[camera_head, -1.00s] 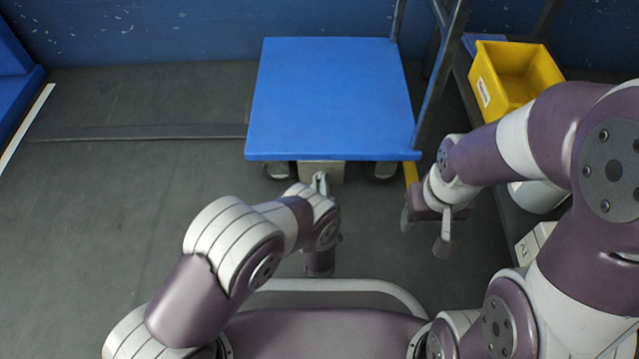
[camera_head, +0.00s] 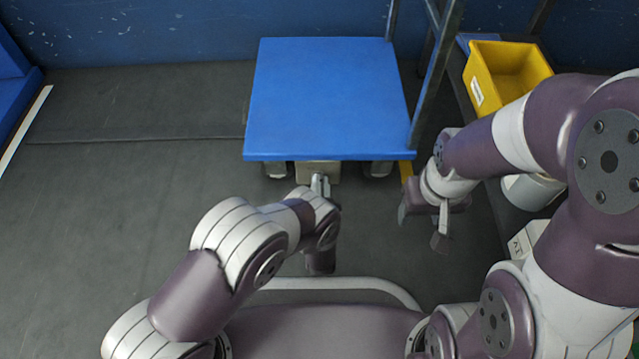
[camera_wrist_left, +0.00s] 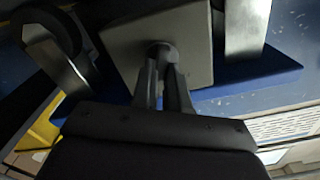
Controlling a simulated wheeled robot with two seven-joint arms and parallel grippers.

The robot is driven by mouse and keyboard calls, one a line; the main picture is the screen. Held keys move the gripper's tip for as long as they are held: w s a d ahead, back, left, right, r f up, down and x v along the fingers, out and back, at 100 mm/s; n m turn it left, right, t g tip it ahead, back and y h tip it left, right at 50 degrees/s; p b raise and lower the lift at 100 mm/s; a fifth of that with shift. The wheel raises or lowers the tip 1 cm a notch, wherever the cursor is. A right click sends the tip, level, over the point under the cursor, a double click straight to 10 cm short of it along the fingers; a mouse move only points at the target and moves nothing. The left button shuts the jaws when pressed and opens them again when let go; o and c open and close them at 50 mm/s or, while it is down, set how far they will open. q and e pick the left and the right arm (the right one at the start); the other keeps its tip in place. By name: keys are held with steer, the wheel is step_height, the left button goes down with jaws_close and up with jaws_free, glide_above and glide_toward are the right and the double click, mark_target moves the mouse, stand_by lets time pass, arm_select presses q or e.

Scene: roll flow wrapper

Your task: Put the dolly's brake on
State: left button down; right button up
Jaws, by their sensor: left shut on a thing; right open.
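The dolly's blue deck (camera_head: 330,100) is in the upper middle of the head view. A beige box (camera_head: 318,172) sits under its near edge and fills the top middle of the left wrist view (camera_wrist_left: 190,30). A round grey knob (camera_wrist_left: 162,52) stands out from that box. My left gripper (camera_head: 320,184) is at the box, its two fingers shut on the knob in the left wrist view (camera_wrist_left: 163,72). The knob is hidden in the head view. My right gripper (camera_head: 421,219) is open and empty, right of the dolly's near corner and above the floor.
Caster wheels (camera_head: 377,168) flank the box under the deck. A metal upright frame (camera_head: 433,80) rises at the deck's right side. A shelf at the right carries a yellow bin (camera_head: 483,85) and a white container (camera_head: 532,190). The floor (camera_head: 120,190) at left is clear.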

arm_select(q)
steer(key=shift+m, duration=0.5)
steer(key=c, duration=1.1)
jaws_free()
steer(key=shift+c, duration=0.2)
